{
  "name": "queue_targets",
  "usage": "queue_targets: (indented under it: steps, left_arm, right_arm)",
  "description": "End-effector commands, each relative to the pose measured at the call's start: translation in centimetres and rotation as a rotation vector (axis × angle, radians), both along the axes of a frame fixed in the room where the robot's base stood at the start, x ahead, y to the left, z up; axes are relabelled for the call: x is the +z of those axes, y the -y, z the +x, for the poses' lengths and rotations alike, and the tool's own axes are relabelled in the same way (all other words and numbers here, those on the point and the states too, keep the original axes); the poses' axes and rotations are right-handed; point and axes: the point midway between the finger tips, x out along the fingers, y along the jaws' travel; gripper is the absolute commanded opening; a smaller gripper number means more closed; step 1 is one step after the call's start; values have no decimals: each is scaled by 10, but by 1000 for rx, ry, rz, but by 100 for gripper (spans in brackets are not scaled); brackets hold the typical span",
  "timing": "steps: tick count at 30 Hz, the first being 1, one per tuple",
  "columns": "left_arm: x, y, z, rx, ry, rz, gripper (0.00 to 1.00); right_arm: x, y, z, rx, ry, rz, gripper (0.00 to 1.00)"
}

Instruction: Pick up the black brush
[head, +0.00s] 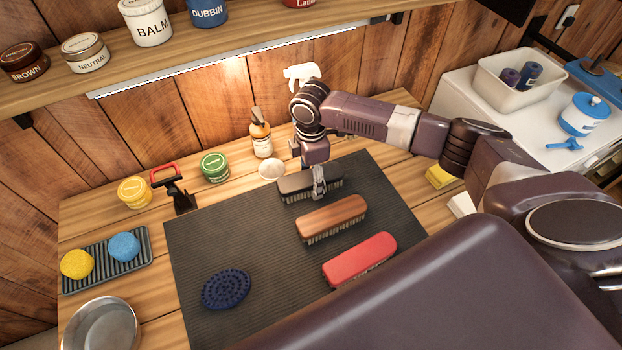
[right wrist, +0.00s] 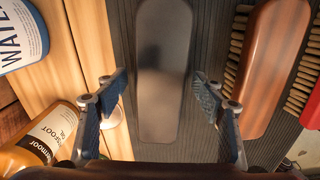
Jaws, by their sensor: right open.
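The black brush (head: 296,186) lies on the dark ribbed mat (head: 220,250), near its far edge, with bristles down. My right gripper (head: 319,190) is directly over it, pointing down. In the right wrist view the black brush (right wrist: 163,70) lies lengthwise between the two open fingers (right wrist: 163,105), with a gap on each side. The fingers hold nothing. My left gripper is not in view.
A brown brush (head: 331,216) lies close beside the black one, then a red brush (head: 359,258). A bottle (head: 262,139) and a white round lid or dish (head: 272,169) stand near the mat's far edge. A shelf (head: 200,55) overhangs the back.

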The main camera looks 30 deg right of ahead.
Motion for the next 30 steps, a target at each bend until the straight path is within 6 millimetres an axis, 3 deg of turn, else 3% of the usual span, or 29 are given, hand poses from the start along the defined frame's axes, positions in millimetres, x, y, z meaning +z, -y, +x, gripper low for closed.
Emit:
queue_targets:
  steps: [5,19,30]
  left_arm:
    - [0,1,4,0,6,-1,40]
    - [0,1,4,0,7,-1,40]
    - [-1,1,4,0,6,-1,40]
  right_arm:
    - [-1,0,0,1,0,0,62]
    - [0,0,0,0,1,1,12]
    - [5,-1,1,1,3,2,11]
